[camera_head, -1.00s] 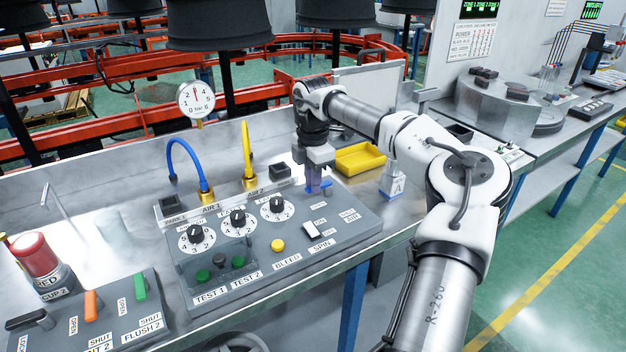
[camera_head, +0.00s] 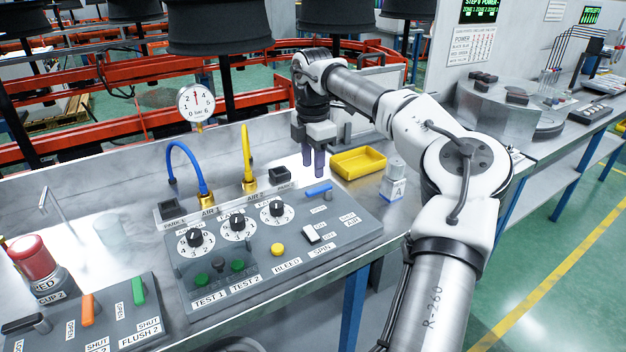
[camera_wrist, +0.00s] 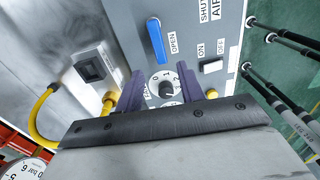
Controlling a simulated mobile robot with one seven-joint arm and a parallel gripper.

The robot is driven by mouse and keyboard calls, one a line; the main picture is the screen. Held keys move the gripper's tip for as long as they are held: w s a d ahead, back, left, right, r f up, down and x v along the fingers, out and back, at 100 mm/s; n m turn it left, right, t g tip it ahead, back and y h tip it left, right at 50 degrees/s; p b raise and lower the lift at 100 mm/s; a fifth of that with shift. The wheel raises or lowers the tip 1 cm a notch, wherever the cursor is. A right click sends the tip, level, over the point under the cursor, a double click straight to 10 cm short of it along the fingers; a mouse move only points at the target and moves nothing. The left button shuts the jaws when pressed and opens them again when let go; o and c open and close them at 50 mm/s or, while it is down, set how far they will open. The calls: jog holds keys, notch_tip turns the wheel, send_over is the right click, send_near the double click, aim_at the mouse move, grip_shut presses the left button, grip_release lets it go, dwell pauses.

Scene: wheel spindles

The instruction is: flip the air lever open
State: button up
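The air lever (camera_head: 319,189) is a short blue bar at the back right of the grey control panel (camera_head: 345,236). It also shows in the wrist view (camera_wrist: 157,42), lying beside the OPEN label (camera_wrist: 172,43); the SHUT AIR label (camera_wrist: 207,10) is farther off.
Dials, a white spin switch (camera_head: 311,233) and a yellow bleed button (camera_head: 278,249) share the panel. Blue and yellow hoses (camera_head: 247,155) rise at the back left.

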notch_tip(320, 180, up, 8)
dwell(0.5)
